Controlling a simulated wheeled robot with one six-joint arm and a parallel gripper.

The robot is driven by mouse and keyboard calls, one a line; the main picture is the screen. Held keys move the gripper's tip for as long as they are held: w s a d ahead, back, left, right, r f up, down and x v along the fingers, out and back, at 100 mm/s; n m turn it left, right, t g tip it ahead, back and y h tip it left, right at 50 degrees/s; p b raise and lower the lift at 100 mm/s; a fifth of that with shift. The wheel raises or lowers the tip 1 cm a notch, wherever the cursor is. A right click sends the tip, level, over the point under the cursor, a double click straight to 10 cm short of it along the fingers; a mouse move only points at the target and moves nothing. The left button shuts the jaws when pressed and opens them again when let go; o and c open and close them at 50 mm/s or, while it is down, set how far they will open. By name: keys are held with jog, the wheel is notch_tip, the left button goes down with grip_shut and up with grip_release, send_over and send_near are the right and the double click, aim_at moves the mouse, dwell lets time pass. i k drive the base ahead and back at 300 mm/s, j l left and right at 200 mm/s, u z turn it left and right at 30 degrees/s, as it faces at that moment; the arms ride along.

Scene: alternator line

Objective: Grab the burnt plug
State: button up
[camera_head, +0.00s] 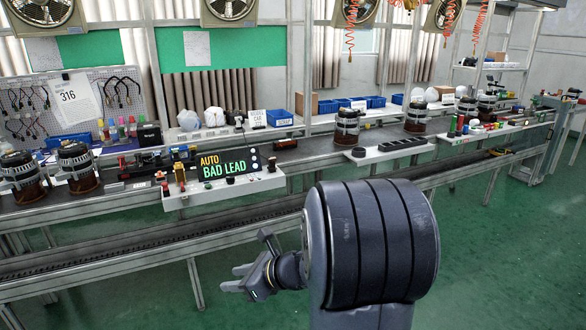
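I cannot pick out a burnt plug for certain; the small parts on the line are too small to tell apart. My gripper (228,279) is in front of and below this panel, over the floor, pointing left. Its two fingers look apart with nothing between them. My arm's large dark joint hides part of the floor and the line's front edge.
Alternators (78,168) stand along the conveyor, with two more in the middle (347,127) and right (416,117). Blue bins (279,118), white caps and tools line the back shelf. A pegboard (110,97) with cables hangs at left. The green floor (490,250) at right is clear.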

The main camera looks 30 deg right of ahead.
aim_at(272, 166)
jog(key=i+z, duration=0.6)
jog(key=z, duration=0.25)
jog(key=i+j+z, duration=0.2)
jog(key=z, duration=0.2)
jog(key=i+j+z, duration=0.2)
jog(key=i+j, duration=1.15)
